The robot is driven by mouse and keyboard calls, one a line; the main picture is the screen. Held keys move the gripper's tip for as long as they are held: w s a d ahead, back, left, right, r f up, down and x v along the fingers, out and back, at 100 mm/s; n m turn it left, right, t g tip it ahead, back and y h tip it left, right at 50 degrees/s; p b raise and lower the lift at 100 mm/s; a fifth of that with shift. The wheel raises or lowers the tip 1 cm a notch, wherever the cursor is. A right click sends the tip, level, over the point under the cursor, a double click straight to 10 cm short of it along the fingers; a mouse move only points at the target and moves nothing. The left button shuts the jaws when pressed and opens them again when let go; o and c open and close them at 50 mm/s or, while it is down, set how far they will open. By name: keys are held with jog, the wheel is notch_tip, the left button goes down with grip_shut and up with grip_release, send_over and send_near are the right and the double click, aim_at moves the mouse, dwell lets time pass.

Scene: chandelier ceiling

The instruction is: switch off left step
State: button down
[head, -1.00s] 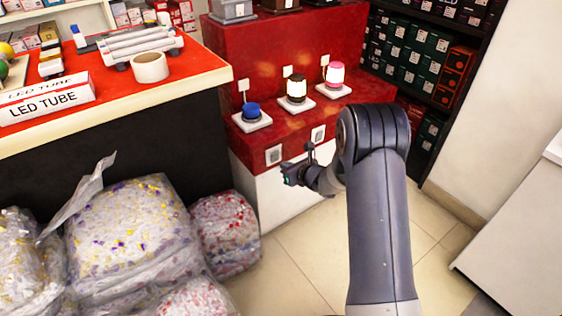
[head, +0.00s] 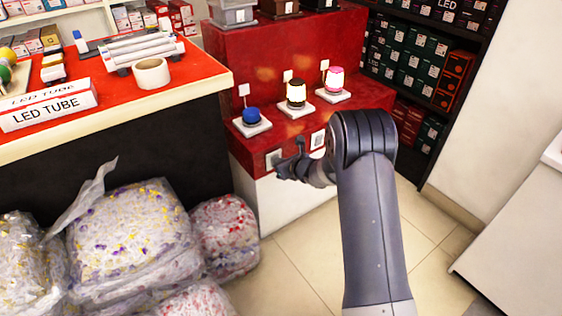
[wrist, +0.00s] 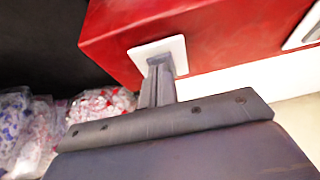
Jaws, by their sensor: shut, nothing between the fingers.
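Two pale switch plates sit on the front face of the red step. The left switch (head: 273,158) is just behind my gripper (head: 281,168), and the right switch (head: 318,138) is up and to the right of it. In the wrist view the left switch (wrist: 140,54) shows as a white plate. My gripper (wrist: 158,66) is shut and empty, with its fingertips over the plate and hiding its middle. They look touching or very close; I cannot tell which. The right switch (wrist: 308,29) shows partly at the right edge.
On the step stand an unlit blue lamp (head: 252,116), a lit black lamp (head: 296,93) and a lit pink lamp (head: 335,79) on white bases. Bagged bundles (head: 125,230) lie left on the floor. A red-topped counter (head: 185,78) stands left, dark shelves (head: 425,60) right.

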jog(key=shift+r, duration=0.75)
jog(key=shift+s+d, duration=0.1)
